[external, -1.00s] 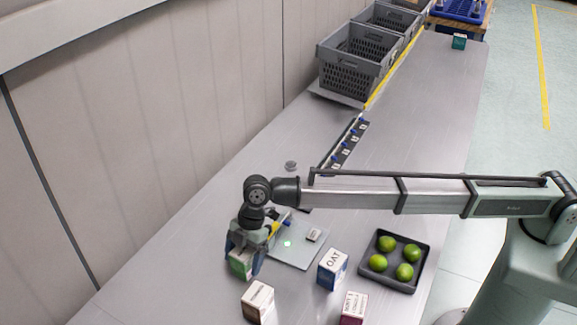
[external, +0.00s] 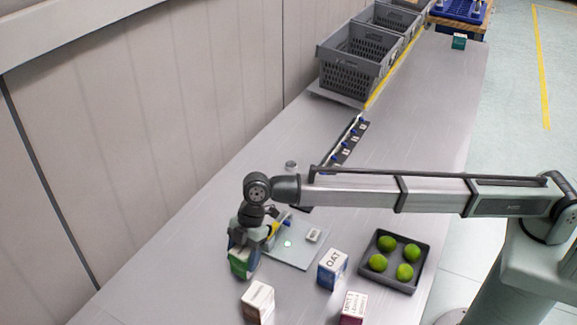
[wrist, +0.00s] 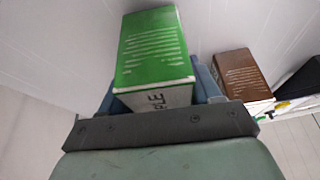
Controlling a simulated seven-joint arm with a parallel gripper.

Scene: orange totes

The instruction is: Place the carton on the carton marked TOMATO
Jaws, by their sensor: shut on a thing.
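My gripper (external: 243,258) is shut on a green and white carton (external: 239,264) at the left of the table. In the wrist view the carton (wrist: 154,52) sits between the blue fingers, its green face showing text lines and its white face partly reading "PLE". A brown-and-white carton (external: 257,303) stands in front of my gripper, apart from it; a brown carton also shows at the right of the wrist view (wrist: 243,74). A blue carton marked OAT (external: 332,269) and a maroon-and-white carton (external: 352,308) stand farther right. I cannot read TOMATO on any carton.
A dark tray (external: 421,268) with several green fruits lies right of the cartons. A flat grey plate (external: 300,254) with a small green light is beside my gripper. Grey crates (external: 352,80) stand at the back.

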